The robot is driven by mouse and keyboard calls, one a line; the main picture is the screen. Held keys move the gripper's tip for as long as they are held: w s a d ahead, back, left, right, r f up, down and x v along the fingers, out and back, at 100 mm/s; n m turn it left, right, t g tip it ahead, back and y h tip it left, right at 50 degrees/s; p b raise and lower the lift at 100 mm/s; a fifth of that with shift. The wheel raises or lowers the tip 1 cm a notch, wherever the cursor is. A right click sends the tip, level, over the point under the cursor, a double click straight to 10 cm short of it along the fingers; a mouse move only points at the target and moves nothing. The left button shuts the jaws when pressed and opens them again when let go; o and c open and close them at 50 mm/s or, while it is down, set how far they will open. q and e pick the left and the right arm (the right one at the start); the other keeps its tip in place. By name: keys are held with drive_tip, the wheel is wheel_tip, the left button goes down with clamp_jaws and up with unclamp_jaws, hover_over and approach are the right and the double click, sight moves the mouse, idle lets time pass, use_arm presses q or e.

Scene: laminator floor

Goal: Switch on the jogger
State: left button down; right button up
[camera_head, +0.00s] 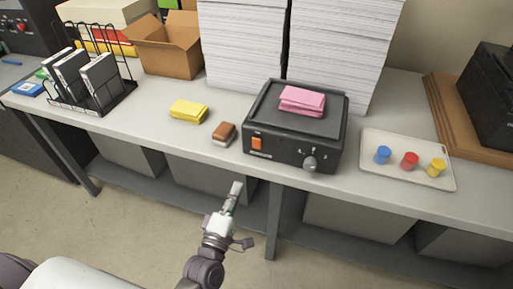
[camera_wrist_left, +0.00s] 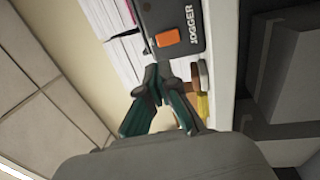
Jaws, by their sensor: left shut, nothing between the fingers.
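The jogger (camera_head: 296,128) is a black box with a shallow tray top, standing near the front edge of the table. Its front carries an orange rocker switch (camera_head: 257,143) at the left and a grey knob (camera_head: 310,163) at the right. The wrist view shows the "JOGGER" label and the orange switch (camera_wrist_left: 168,38) beyond my fingers. A pink stack of paper (camera_head: 302,101) lies on its top. My left gripper (camera_head: 236,188) is shut and empty, in front of the table edge, below and left of the switch and apart from it. My right gripper is not in view.
A brown and white brush or eraser (camera_head: 223,134) sits left of the jogger, with a yellow cloth (camera_head: 188,111) beyond it. A tray (camera_head: 445,181) with three coloured pots is at the right. Tall paper stacks (camera_head: 243,45) stand behind. Open floor lies before the table.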

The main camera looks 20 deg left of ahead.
sight(256, 141)
use_arm(q)
drive_tip(key=w+p, duration=0.1)
drive_tip(key=w, duration=0.3)
drive_tip(key=w+r+p, duration=0.1)
drive_tip(key=w, duration=0.3)
drive_tip(key=w+r+p, duration=0.1)
drive_tip(key=w+p, duration=0.1)
drive_tip(key=w, duration=0.2)
drive_tip(key=shift+w+d, duration=0.2)
drive_tip(key=shift+w, duration=0.75)
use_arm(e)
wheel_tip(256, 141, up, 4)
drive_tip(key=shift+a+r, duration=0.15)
